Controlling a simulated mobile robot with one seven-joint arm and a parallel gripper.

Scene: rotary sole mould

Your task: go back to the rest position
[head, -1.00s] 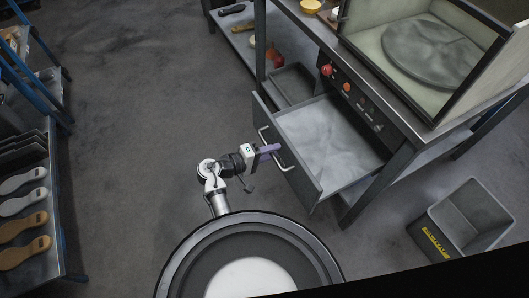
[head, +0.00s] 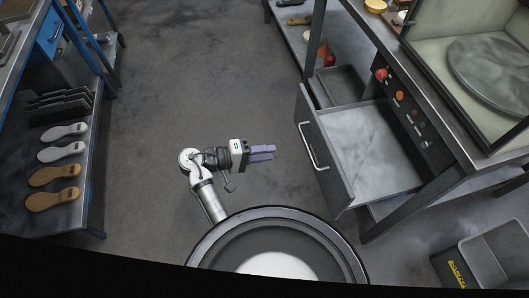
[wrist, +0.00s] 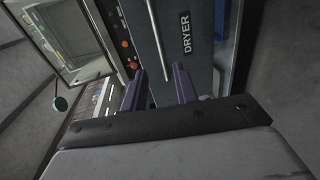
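My gripper (head: 274,152) is to the left of the pulled-out drawer, over bare floor. Its two purple fingers point toward the drawer front, with a gap between them and nothing held. The fingers also show apart in the wrist view (wrist: 160,88). The grey drawer (head: 362,155) stands open and looks empty. Its bar handle (head: 313,147) is free, a little way from the fingertips. In the wrist view the drawer front (wrist: 190,45) carries the word DRYER, and the handle lies beyond the fingers.
A bench with red and orange buttons (head: 381,74) and an open-fronted machine with a round plate (head: 492,75) stands at right. A grey bin (head: 490,255) is lower right. A rack with several soles (head: 60,155) stands at left. The floor between (head: 205,75) is clear.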

